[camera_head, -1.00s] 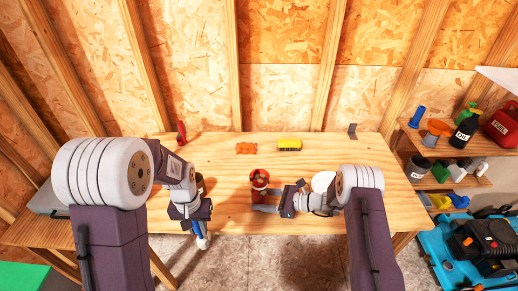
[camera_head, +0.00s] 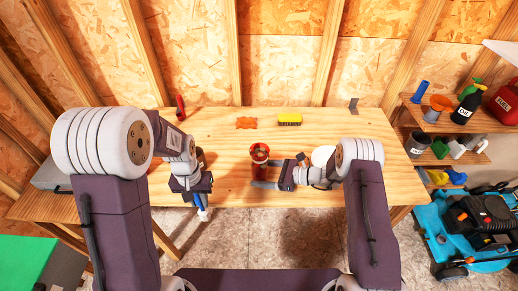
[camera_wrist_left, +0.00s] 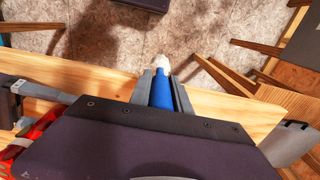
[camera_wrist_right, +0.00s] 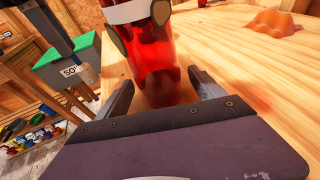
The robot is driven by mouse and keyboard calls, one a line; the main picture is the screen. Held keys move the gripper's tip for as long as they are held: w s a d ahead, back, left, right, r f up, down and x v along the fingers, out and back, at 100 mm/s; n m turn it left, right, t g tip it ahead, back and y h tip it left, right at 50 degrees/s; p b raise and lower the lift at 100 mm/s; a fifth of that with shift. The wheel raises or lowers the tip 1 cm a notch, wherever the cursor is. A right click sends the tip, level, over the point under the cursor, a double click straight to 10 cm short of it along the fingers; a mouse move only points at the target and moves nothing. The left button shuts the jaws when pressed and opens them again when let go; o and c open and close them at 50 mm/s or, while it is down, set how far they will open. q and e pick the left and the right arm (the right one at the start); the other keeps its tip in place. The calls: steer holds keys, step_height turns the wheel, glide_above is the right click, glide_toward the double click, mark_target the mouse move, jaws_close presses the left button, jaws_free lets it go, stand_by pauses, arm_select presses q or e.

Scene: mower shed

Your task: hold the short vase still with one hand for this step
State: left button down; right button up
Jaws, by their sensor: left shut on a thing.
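The short vase is the red glass vase (camera_head: 260,168) standing upright near the table's front edge; it also shows in the right wrist view (camera_wrist_right: 165,70), with a pale band and dark round shapes on its upper part. My right gripper (camera_wrist_right: 158,92) is open with a finger on either side of the vase's lower part. I cannot tell whether either finger touches the glass. My left gripper (camera_wrist_left: 158,84) is shut on a blue handle (camera_wrist_left: 161,95) with a white end, held out past the table's front edge. Its tip hangs over the floor in the head view (camera_head: 203,215).
On the wooden table (camera_head: 225,185) lie an orange lump (camera_head: 246,123) and a yellow-and-black block (camera_head: 289,119) at the back. Shelves with cans stand at the right, beside a blue mower (camera_head: 480,235).

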steer(key=v, duration=1.2)
